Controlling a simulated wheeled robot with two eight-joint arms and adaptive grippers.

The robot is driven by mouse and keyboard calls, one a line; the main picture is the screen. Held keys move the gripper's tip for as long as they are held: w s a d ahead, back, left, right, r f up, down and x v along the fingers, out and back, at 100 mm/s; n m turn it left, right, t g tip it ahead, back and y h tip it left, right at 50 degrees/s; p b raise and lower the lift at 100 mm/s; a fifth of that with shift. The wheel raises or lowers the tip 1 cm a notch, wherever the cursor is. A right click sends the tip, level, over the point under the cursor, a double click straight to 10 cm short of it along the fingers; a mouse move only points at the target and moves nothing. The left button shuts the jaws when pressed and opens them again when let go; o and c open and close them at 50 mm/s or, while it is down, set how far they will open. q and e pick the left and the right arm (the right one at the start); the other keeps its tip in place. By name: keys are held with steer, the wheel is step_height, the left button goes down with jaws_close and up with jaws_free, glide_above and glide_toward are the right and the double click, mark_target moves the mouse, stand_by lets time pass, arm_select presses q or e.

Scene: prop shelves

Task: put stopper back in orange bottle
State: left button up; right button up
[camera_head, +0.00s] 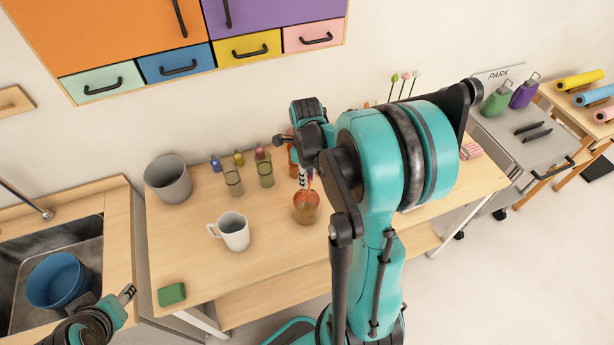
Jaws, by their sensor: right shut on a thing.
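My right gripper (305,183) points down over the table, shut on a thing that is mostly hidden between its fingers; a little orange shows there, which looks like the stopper. Right below the fingertips stands an orange-brown vessel (306,211), which looks like the orange bottle. I cannot tell whether the held thing touches its mouth. Another orange thing (292,157) is partly hidden behind the gripper. My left gripper (127,292) is at the lower left near the sink's edge; its opening cannot be made out.
Bottles with coloured tops (265,172) stand at the back of the table (270,265). A grey bin (168,180), a white mug (233,232) and a green sponge (171,294) are to the left. A blue bowl (59,281) sits in the sink. The table's front middle is clear.

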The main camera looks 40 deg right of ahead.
steer(key=shift+f+b, duration=0.3)
steer(key=shift+f, duration=0.05)
steer(key=o, duration=0.8)
steer(key=shift+c, duration=0.2)
steer(key=shift+r, duration=0.15)
step_height(320, 180, up, 12)
steer(key=s+a+f+n+t+b, duration=0.3)
steer(key=a+f+n+b, duration=0.4)
steer(key=n, duration=0.8)
steer(key=s+a+f+n+t+b, duration=0.3)
steer(key=a+f+n+b, duration=0.4)
steer(key=n, duration=0.9)
steer(key=a+f+t, duration=0.1)
steer(key=a, duration=0.2)
steer(key=shift+s+a+f+b, duration=0.3)
steer(key=shift+a+f+b, duration=0.05)
steer(key=shift+f+b, duration=0.05)
